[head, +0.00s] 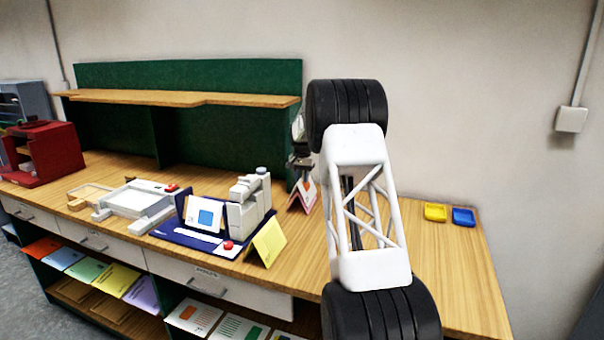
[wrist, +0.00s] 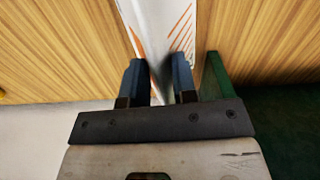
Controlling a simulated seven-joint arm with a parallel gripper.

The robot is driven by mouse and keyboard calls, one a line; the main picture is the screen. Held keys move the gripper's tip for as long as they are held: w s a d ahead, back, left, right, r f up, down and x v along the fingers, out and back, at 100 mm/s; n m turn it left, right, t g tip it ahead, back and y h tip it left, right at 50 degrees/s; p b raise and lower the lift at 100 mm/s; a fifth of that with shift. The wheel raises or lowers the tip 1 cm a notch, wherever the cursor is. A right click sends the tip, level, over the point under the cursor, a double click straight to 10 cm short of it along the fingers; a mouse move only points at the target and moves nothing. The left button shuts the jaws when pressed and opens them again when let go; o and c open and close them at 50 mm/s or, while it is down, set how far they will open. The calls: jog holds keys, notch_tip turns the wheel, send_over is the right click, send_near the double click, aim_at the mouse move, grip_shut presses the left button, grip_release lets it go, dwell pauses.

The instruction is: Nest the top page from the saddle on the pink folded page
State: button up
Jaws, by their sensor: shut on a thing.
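My gripper (head: 301,163) is at the back of the table, partly hidden by my arm. In the wrist view its two blue fingers (wrist: 159,84) are shut on a white page with orange print (wrist: 158,30). In the head view the page (head: 308,184) hangs below the gripper like a tent. Pink edges of the pink folded page (head: 296,203) show around it, close together with it. I cannot tell whether the white page rests on the pink one. A yellow folded page (head: 268,241) stands like a tent at the front edge.
A blue-based machine (head: 172,233) with a grey head and an upright card (head: 204,214) stands left of the yellow page. A white tray device (head: 136,203) is further left. Yellow (head: 435,212) and blue (head: 464,217) dishes lie right. A green shelf panel (head: 200,75) stands behind.

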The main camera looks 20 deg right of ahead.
jog(key=shift+f, duration=1.2)
jog(key=o, duration=0.8)
jog(key=shift+r, duration=2.95)
jog(key=shift+r, duration=0.1)
